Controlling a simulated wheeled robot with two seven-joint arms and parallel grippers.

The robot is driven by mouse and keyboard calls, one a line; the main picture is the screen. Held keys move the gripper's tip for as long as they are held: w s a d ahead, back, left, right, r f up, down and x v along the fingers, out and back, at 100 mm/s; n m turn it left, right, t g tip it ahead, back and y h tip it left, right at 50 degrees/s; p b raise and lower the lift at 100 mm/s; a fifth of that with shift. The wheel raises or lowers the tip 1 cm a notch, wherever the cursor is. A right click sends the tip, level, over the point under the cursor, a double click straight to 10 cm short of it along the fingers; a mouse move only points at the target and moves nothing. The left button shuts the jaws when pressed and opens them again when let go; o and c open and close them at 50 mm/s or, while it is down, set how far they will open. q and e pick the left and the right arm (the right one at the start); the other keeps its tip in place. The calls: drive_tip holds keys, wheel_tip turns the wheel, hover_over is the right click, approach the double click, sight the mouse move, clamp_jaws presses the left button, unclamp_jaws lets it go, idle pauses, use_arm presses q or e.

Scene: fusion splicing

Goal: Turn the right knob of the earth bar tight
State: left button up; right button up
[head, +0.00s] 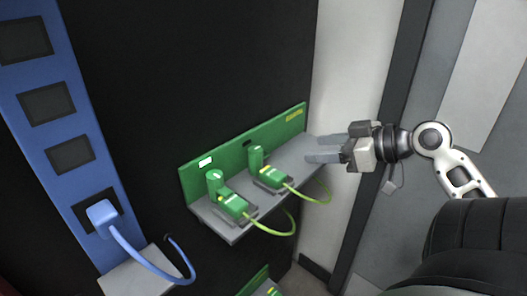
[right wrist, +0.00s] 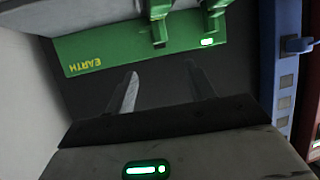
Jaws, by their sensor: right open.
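The earth bar (head: 236,149) is a green panel with a grey shelf and a yellow label at its right end. Its right knob (head: 256,155) is green and upright, above a green clamp (head: 270,178) with a yellow-green cable. The left knob (head: 214,180) stands above a similar clamp (head: 233,205). My right gripper (head: 322,148) is open and empty, at the right end of the bar and apart from the right knob. In the right wrist view the bar appears upside down, with the right knob (right wrist: 158,28) beyond my spread fingers. My left gripper is not in view.
A blue panel (head: 46,92) with dark square sockets stands at the left; a blue plug (head: 101,214) with a looping cable sits in one. Yellow-green cables (head: 318,198) hang in front of the shelf. Another green panel (head: 257,280) shows below. A pale wall (head: 350,60) is behind my right gripper.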

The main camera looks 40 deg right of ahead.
sight(259, 159)
use_arm(q)
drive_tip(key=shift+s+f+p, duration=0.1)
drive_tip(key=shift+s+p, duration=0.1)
drive_tip(key=shift+p, duration=0.1)
use_arm(e)
drive_tip(key=x, duration=1.5)
drive_tip(key=shift+w+a, duration=0.15)
drive_tip(key=shift+w, duration=0.1)
